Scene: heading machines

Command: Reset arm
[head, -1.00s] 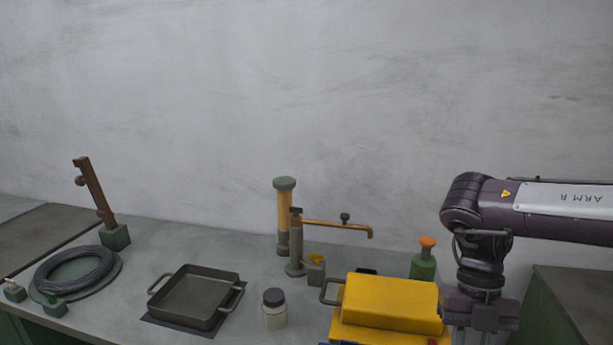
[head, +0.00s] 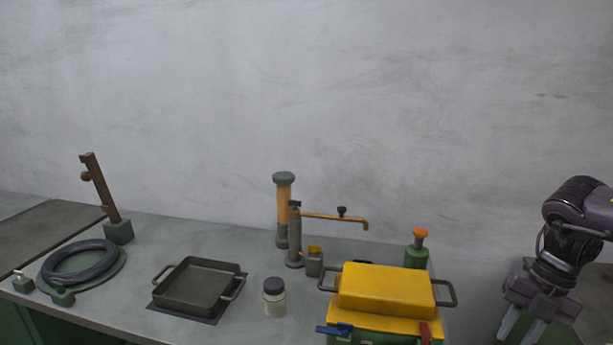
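My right arm comes in from the right edge in the head view, bent downward at its wrist. My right gripper (head: 532,328) hangs at the lower right, to the right of the yellow box and apart from it. Two pale fingers show spread apart with a gap between them, and nothing shows between them; their tips are cut off by the bottom edge. My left arm and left gripper are not in the picture.
A yellow box (head: 385,290) with side handles stands at the bench's front right. A dark square pan (head: 197,287), a lidded jar (head: 274,298), a cable coil (head: 80,263) and an upright orange cylinder (head: 284,212) with a nearby tap-like pipe stand on the bench (head: 130,300).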

